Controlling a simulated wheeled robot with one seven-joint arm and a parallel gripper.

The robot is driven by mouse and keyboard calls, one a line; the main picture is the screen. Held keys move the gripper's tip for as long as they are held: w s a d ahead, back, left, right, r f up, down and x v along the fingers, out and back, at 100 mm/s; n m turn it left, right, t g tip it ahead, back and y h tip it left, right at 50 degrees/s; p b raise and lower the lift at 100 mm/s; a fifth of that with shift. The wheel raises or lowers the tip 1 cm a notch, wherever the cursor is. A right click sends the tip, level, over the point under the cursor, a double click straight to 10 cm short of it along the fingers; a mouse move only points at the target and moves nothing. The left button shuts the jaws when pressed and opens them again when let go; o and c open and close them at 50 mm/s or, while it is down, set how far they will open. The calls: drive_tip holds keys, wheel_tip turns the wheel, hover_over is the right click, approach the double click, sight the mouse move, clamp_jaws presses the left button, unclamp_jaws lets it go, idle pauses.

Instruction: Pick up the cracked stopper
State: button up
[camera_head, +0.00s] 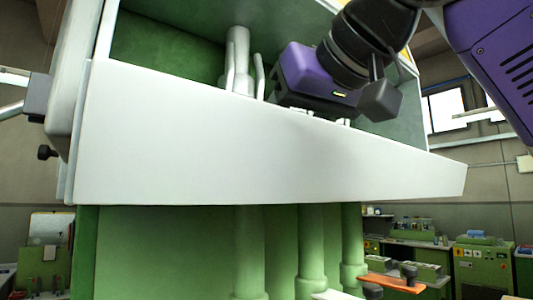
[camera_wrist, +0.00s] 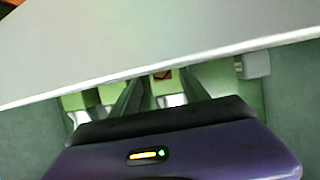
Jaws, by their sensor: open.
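No stopper shows clearly in either view, and I cannot make out a crack. A small reddish-brown patch (camera_wrist: 163,74) lies at the panel's edge in the wrist view, mostly hidden; I cannot tell whether it is a stopper. My gripper (camera_wrist: 156,90) is open, with its dark fingers reaching up the wrist view on either side of a green and white part, near that patch. In the head view, my purple gripper body (camera_head: 309,72) is behind the pale panel, which hides the fingers.
The broad pale panel (camera_head: 240,150) fronts a green machine bay and crosses the top of the wrist view (camera_wrist: 140,45). A pale pipe (camera_head: 238,55) with thin rods stands left of my gripper. A grey block (camera_wrist: 255,64) sits to the right. Green workshop machines (camera_head: 483,268) stand far behind.

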drive_tip(key=p+x, duration=0.1)
drive_tip(key=x, duration=0.3)
drive_tip(key=shift+a, duration=0.2)
drive_tip(key=shift+s, duration=0.1)
drive_tip(key=shift+c, duration=0.4)
clamp_jaws()
drive_tip(key=shift+r, duration=0.1)
